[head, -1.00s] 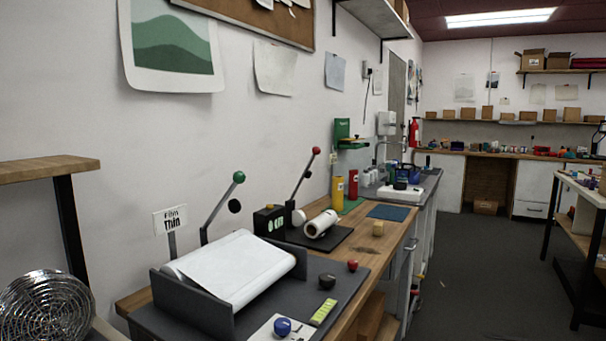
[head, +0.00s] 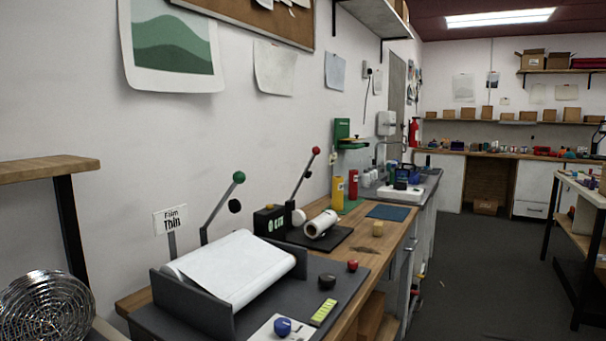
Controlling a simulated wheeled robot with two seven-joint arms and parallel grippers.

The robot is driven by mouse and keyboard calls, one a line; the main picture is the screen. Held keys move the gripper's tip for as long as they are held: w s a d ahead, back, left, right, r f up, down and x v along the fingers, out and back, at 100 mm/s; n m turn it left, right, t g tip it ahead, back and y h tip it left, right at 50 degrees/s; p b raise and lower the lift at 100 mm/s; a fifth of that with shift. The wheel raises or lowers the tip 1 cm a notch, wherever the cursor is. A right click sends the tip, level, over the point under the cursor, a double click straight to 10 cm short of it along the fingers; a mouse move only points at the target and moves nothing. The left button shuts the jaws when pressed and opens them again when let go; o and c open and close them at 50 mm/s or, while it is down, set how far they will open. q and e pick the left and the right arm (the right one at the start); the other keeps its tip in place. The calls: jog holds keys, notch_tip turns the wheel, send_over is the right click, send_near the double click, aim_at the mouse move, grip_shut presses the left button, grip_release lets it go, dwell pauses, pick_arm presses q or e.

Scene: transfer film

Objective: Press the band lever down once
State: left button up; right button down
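Two levers rise from the bench along the wall. One has a green knob (head: 239,177) on a grey rod, tilted up to the right, behind the large white film roll (head: 236,265). The other has a red knob (head: 316,151) on a similar rod, also tilted up to the right, farther along behind a black box (head: 269,222). I cannot tell from any marking which one is the band lever. Neither of my grippers is in view.
The roll lies in a dark grey cradle (head: 192,309). Small blue (head: 282,327), black (head: 327,281) and red (head: 352,266) knobs sit at the bench front. A smaller white roll (head: 320,224) lies on a black mat. The floor (head: 470,270) at right is clear.

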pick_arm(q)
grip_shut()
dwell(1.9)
